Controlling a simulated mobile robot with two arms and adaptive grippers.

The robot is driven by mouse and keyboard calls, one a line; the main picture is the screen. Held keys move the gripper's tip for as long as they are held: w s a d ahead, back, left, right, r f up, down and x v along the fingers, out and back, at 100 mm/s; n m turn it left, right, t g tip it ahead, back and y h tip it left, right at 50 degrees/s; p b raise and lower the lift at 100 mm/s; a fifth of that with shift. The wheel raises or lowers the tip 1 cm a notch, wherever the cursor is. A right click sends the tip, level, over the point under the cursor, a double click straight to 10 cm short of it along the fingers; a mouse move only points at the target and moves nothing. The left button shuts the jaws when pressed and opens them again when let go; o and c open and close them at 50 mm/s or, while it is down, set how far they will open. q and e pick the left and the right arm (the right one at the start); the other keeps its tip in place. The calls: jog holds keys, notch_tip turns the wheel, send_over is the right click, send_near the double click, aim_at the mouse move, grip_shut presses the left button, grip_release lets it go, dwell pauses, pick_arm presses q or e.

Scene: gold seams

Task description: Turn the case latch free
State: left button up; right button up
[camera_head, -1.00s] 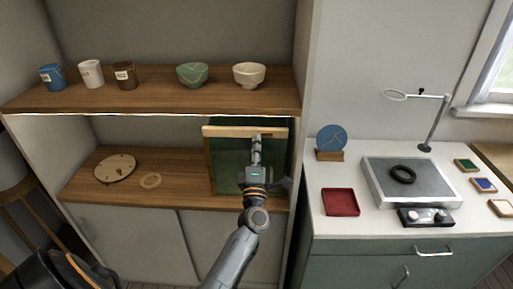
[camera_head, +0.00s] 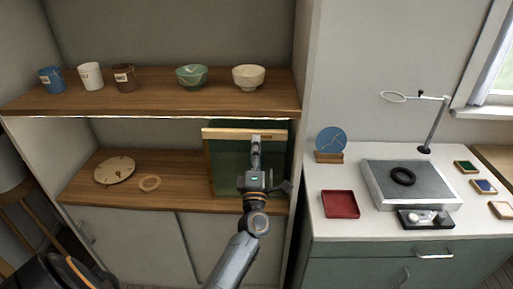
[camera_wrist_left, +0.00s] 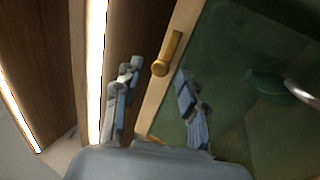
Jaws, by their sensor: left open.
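The case (camera_head: 224,160) stands on the lower shelf, with a pale wooden frame and a dark green front. Its brass latch (camera_wrist_left: 168,52) shows in the left wrist view as a short bar with a rounded end on the wooden frame. My left gripper (camera_head: 256,140) is in front of the case's upper right part, fingers upward. In the left wrist view, my left gripper (camera_wrist_left: 158,76) is open, with the latch just beyond and between its fingertips. I cannot tell whether they touch. A green shape (camera_wrist_left: 265,86) shows behind the case's front. My right gripper is out of view.
The upper shelf (camera_head: 150,97) with cups and bowls runs above the case. A round disc (camera_head: 114,170) and a ring (camera_head: 150,183) lie left of it. The cabinet's side wall is close on the right. A red tray (camera_head: 340,204) sits on the counter.

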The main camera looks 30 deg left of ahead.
pick_arm(q)
jog(key=v, duration=1.1)
jog(key=shift+s+d, duration=0.15)
jog(key=shift+s, duration=0.1)
